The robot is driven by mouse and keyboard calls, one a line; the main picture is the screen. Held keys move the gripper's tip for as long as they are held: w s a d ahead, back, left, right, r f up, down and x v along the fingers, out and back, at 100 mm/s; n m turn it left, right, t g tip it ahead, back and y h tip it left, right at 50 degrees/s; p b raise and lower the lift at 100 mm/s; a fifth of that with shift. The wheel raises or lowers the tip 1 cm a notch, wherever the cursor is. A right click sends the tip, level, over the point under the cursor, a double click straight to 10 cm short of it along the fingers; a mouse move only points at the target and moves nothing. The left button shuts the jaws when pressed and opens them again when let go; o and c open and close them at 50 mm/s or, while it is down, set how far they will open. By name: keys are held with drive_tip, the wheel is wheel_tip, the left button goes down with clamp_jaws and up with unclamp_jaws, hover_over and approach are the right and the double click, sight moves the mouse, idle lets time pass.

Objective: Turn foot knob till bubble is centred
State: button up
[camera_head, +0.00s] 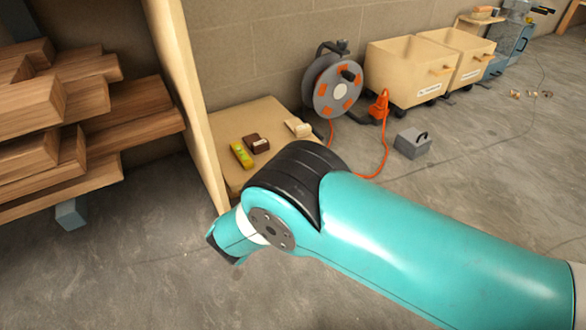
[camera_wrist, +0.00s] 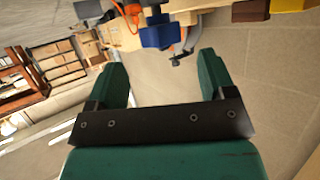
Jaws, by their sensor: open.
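A small yellow-green block (camera_head: 242,154), which looks like a spirit level, lies on a low wooden board (camera_head: 218,125) in the head view. Its bubble is too small to make out. I cannot pick out a foot knob in either view. My gripper (camera_wrist: 165,72) shows in the wrist view with two green fingers spread apart and nothing between them. A blue block-like thing (camera_wrist: 157,36) is beyond the fingertips, apart from them. In the head view my teal arm crosses the front and the gripper cannot be made out.
Stacked timber (camera_head: 85,125) fills a rack at the left. Behind the board stand an orange-and-grey cable reel (camera_head: 337,88) and wooden bins (camera_head: 405,70). A grey weight-like block (camera_head: 412,143) sits on the floor, and an orange cable (camera_head: 384,150) trails nearby. Concrete floor at right is mostly clear.

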drive_tip(key=p+v, duration=0.4)
drive_tip(key=v, duration=0.6)
drive_tip(key=shift+s+r, duration=0.1)
